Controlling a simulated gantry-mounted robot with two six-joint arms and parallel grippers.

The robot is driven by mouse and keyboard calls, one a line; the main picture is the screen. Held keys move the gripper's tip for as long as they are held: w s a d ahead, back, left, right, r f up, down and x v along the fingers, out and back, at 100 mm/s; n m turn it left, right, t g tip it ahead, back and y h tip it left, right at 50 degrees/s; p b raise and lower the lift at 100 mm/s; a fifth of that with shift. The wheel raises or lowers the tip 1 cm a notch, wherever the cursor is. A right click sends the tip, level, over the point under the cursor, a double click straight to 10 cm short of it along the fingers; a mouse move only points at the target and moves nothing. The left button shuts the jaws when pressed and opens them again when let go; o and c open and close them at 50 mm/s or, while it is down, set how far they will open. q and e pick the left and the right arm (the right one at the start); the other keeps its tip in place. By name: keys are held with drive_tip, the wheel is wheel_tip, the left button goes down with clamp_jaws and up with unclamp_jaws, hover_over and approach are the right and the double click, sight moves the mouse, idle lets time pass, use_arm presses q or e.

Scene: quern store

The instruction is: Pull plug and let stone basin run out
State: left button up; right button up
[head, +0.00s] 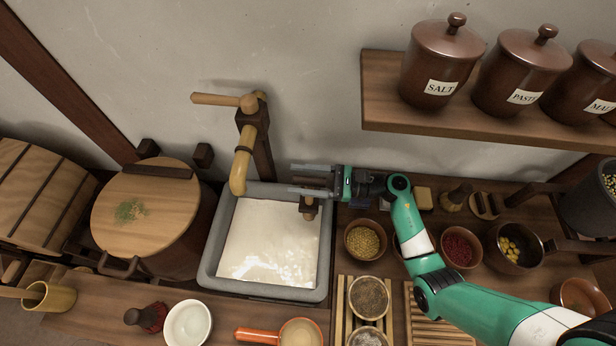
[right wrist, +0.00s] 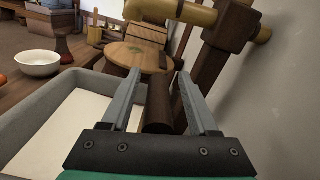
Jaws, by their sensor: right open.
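The grey stone basin (head: 212,243) stands left of centre in the head view and holds pale, whitish liquid (head: 268,245) with bright glints. A brown wooden plug (head: 309,207) shows at the basin's back right, partly hidden by my gripper. My right gripper (head: 293,179) is open above the basin's back right corner. In the right wrist view the brown wooden peg of the plug (right wrist: 158,104) shows in the gap between the spread fingers of the right gripper (right wrist: 159,78). Neither finger clearly touches it. My left gripper is not in view.
A wooden spout (head: 241,165) overhangs the basin's back left. A lidded barrel (head: 145,215) stands left of it. Bowls, including one of yellow grains (head: 365,241), crowd the counter to the right. A shelf (head: 440,117) with jars juts from the wall above.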

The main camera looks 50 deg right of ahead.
drive_tip(key=v, duration=1.1)
drive_tip(key=shift+s+d+p, duration=0.15)
drive_tip(key=shift+s+p, duration=0.15)
drive_tip(key=shift+p, duration=0.05)
